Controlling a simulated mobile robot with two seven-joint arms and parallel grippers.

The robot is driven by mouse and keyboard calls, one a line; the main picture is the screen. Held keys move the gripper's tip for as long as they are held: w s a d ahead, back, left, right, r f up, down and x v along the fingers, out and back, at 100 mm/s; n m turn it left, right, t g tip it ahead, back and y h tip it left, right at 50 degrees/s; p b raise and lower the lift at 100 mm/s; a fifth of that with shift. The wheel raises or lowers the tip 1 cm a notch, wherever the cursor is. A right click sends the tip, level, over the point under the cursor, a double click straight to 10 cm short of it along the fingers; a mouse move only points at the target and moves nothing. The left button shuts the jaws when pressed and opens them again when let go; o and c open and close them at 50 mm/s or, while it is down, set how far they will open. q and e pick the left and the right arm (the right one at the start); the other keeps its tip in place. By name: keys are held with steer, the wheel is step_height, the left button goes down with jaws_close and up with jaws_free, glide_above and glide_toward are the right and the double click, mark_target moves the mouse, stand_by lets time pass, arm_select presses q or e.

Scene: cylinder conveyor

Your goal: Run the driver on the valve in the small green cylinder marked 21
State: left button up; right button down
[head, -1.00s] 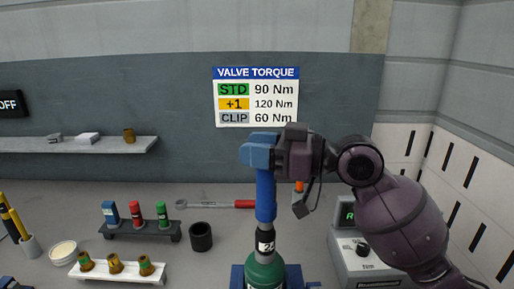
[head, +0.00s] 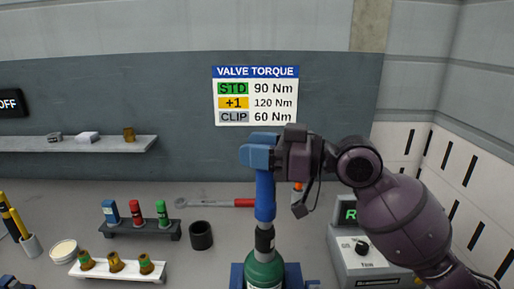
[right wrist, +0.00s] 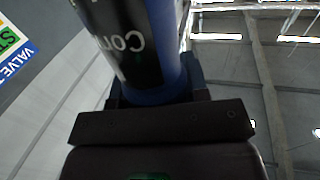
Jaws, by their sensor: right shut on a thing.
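The blue driver (head: 265,195) stands upright, its dark lower end (head: 264,238) over the top of the small green cylinder (head: 265,272). The cylinder's valve is hidden under the driver. A white label on the cylinder is cut by the frame's bottom, so I cannot read a 21. My right gripper (head: 259,152) is shut on the driver's upper end. In the right wrist view the driver (right wrist: 135,45) shows its blue side and a black band with white lettering. My left gripper cannot be made out.
A blue holder (head: 237,276) surrounds the cylinder. A controller box (head: 372,262) with a green-lit display stands right. Left are a rack with coloured sockets (head: 140,228), a black cup (head: 200,236) and a white tray of brass fittings (head: 118,271). A red-handled wrench (head: 225,204) lies behind.

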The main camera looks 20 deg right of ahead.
steer(key=shift+p, duration=0.3)
stand_by(0.4)
steer(key=shift+r, duration=0.1)
stand_by(0.5)
steer(key=shift+r+p, duration=0.1)
steer(key=shift+p, duration=0.25)
stand_by(0.5)
steer(key=shift+r+p, duration=0.15)
steer(key=shift+p, duration=0.3)
stand_by(0.7)
stand_by(0.4)
